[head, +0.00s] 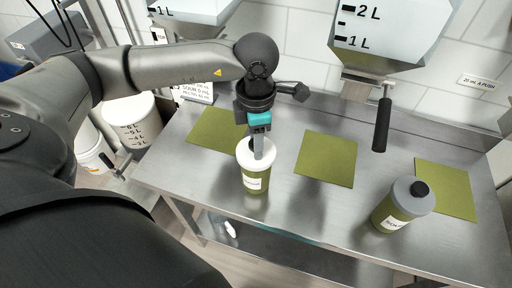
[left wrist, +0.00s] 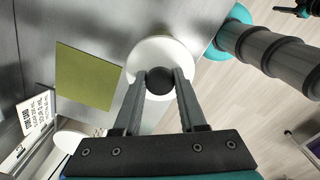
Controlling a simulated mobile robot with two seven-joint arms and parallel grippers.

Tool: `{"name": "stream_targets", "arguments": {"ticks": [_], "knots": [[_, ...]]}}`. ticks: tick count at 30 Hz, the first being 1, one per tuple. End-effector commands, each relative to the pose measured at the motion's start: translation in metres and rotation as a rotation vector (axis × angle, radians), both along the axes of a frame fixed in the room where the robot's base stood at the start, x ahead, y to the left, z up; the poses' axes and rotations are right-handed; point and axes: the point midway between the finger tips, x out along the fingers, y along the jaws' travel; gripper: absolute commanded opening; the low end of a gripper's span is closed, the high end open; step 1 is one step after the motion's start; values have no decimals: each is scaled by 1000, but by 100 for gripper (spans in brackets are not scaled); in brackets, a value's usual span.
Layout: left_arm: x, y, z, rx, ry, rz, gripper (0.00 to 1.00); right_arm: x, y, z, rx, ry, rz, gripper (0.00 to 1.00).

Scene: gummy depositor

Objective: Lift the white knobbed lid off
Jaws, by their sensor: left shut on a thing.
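The white lid (head: 251,156) with a dark knob sits on an olive green labelled jar (head: 255,183) on the steel table. The lid also shows in the left wrist view (left wrist: 174,47), with its dark knob (left wrist: 160,81) between my fingers. My left gripper (head: 262,148) comes down from above and is shut on the knob; it shows in the left wrist view (left wrist: 160,88) too. I cannot tell any gap between lid and jar. My right gripper is not in the head view.
A second olive jar with a grey knobbed lid (head: 411,197) stands at the right on the steel table (head: 290,215). Green mats (head: 326,158) lie along the table. Hoppers (head: 385,35) with a dark lever handle (head: 382,125) hang at the back.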

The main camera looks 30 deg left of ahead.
Motion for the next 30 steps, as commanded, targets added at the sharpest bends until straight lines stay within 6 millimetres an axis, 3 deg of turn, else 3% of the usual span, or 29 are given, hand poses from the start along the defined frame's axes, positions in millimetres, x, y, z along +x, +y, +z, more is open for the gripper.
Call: {"name": "stream_targets", "arguments": {"ticks": [13,30], "knots": [[-4,0,-2,2,14,-1,0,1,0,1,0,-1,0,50],[-1,0,23,1,5,0,0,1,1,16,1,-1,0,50]]}}
